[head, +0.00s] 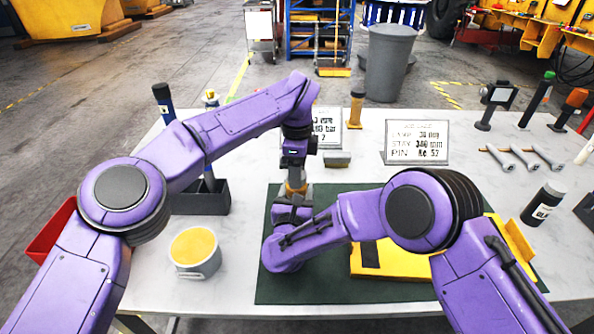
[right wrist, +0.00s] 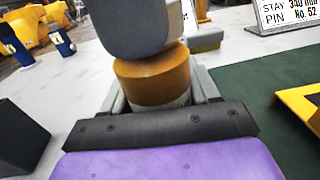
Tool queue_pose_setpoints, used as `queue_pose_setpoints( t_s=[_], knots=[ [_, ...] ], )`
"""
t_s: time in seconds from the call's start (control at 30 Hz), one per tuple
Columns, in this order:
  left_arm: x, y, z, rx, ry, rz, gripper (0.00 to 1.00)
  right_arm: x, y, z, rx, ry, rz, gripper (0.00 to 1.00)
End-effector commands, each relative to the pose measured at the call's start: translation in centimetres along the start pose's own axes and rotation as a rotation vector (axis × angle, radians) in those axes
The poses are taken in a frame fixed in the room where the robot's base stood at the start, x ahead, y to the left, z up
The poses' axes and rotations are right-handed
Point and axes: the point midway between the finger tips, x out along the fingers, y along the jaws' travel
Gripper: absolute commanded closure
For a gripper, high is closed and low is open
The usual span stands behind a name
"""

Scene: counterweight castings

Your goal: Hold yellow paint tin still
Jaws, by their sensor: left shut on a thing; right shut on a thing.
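The yellow paint tin (head: 195,268), a pale grey tin with a yellow top, stands upright on the table at left in the head view. Neither gripper touches it. My left gripper (head: 297,178) points down, right of the tin, and is shut on an orange-brown cylinder (head: 296,190). My right gripper (head: 291,204), mostly hidden by its own arm, is shut on the same cylinder from below. In the right wrist view the cylinder (right wrist: 152,82) sits between the right fingers, with a grey block pressed above it. Its lower end is hidden.
A dark green mat (head: 330,290) lies under the hands. A yellow casting (head: 400,262) lies on it, partly behind my right arm. A dark box (head: 203,200) stands behind the tin, and a red bin (head: 50,232) is at far left. The table in front of the tin is clear.

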Motion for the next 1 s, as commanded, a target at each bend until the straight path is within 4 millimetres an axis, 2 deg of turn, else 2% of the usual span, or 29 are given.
queue_pose_setpoints(
  t_s=[0.53,0.87,1.0],
  knots=[
    [-1.9,0.0,0.0,0.0,0.0,-0.001,0.86,0.1,-0.1,0.0,0.0,-0.001,-0.002,1.0],
    [-2.1,0.0,0.0,0.0,0.0,-0.001,0.86,0.1,-0.1,0.1,0.0,-0.001,-0.002,1.0],
    [-3.8,-0.1,0.0,-0.001,0.0,-0.003,0.86,0.1,-0.1,0.1,0.0,-0.001,-0.001,1.0]
  ],
)
